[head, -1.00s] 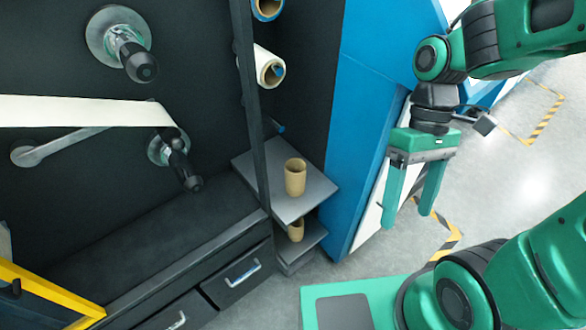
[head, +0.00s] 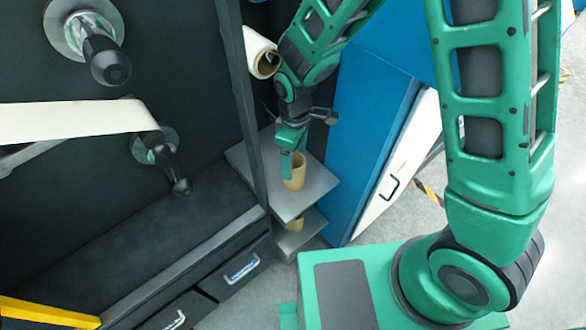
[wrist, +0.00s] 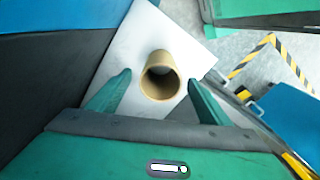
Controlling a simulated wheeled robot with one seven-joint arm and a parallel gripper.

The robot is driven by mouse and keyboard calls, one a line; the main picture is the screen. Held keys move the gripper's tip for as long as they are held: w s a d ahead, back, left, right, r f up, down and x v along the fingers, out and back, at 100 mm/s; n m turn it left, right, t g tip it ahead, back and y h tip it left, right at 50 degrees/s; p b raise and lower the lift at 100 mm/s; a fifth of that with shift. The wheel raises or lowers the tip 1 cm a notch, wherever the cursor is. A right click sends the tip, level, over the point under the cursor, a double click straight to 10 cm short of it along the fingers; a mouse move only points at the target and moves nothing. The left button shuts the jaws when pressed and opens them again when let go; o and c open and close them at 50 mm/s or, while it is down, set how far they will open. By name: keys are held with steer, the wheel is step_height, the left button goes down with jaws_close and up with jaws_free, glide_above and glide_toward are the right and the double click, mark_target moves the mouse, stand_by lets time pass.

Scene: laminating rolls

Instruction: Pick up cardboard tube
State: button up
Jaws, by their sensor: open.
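A brown cardboard tube (head: 296,172) stands upright on the upper grey shelf (head: 290,208) in the head view. In the wrist view the tube (wrist: 159,76) is seen from above, its open end facing the camera. My gripper (head: 288,160) is at the tube in the head view, partly covering it. In the wrist view my gripper (wrist: 158,82) is open, with one green finger on each side of the tube and gaps visible between. I cannot tell how far down the fingers reach along it.
A second cardboard tube (head: 295,222) stands on the lower shelf (head: 300,240) beneath. A dark post (head: 243,110) rises close left of the shelf, and a blue panel (head: 365,135) stands at its right. A white roll (head: 260,52) sticks out above.

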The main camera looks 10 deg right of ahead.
mark_target(297, 183)
steer(key=shift+f, duration=4.05)
steer(key=shift+c, duration=0.2)
steer(key=c, duration=1.1)
